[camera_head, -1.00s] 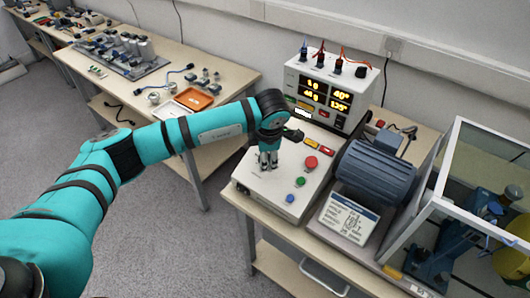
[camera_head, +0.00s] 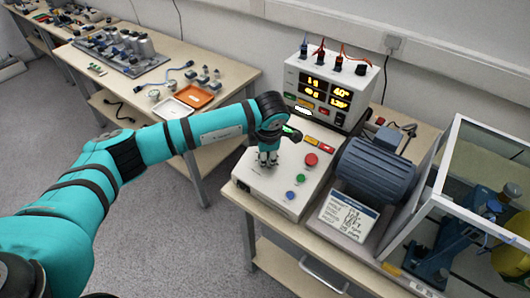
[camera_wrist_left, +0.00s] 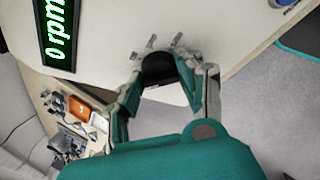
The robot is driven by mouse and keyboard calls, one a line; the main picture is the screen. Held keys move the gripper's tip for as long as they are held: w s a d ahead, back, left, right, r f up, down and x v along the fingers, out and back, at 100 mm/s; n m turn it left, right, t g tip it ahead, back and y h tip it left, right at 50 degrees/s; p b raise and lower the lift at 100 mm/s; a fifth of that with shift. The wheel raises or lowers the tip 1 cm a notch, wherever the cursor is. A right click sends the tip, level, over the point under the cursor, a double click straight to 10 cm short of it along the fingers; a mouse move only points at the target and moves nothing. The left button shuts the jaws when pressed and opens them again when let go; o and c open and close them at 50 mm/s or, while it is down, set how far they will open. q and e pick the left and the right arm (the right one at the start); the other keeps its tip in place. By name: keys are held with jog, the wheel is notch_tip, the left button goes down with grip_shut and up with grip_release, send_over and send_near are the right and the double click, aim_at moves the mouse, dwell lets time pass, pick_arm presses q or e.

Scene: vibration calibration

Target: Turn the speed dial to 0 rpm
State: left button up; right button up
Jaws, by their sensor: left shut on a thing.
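The speed dial is a black round knob (camera_wrist_left: 158,68) on the white control box (camera_head: 262,187), seen in the left wrist view. My left gripper (camera_head: 267,160) points down at the box's top in the head view and hides the dial there. In the left wrist view its fingers (camera_wrist_left: 164,62) are shut on the dial, one on each side. A black display (camera_wrist_left: 58,32) beside the dial reads "0 rpm" in green. In the head view a bit of green display (camera_head: 291,133) shows beside my wrist. My right gripper is not in view.
A red button (camera_head: 311,160), a green button (camera_head: 300,181) and a blue button (camera_head: 290,196) sit on the control box near my gripper. A blue motor (camera_head: 374,170) stands to the right, with a meter unit (camera_head: 329,90) behind. A glass-walled case (camera_head: 487,160) stands at far right.

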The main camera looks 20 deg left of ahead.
pick_arm(q)
jog(key=shift+w+f+n+b, duration=0.1)
jog(key=shift+n+b, duration=0.5)
jog(key=shift+b, duration=0.1)
jog(key=shift+n+g+h+b, duration=0.3)
jog(key=shift+n+g+b, duration=0.2)
jog(key=shift+n+b, duration=0.55)
jog(key=n+h+b, duration=0.1)
jog(key=n+b, duration=0.1)
jog(key=n, duration=0.2)
jog(key=shift+w+a+g, duration=0.1)
jog(key=shift+a+g, duration=0.05)
jog(key=shift+g, duration=0.25)
jog(key=n+b, duration=0.1)
jog(key=n, duration=0.1)
jog(key=n+h, duration=0.1)
jog(key=n, duration=0.1)
jog(key=shift+a+n+h+b, duration=0.15)
jog(key=shift+n+h+b, duration=0.15)
jog(key=shift+b, duration=0.1)
jog(key=n+h, duration=0.1)
jog(key=n, duration=0.4)
jog(key=shift+a+h+b, duration=0.1)
jog(key=shift+h+b, duration=0.2)
jog(key=shift+h, duration=0.1)
jog(key=o, duration=1.1)
jog(key=shift+o, duration=0.2)
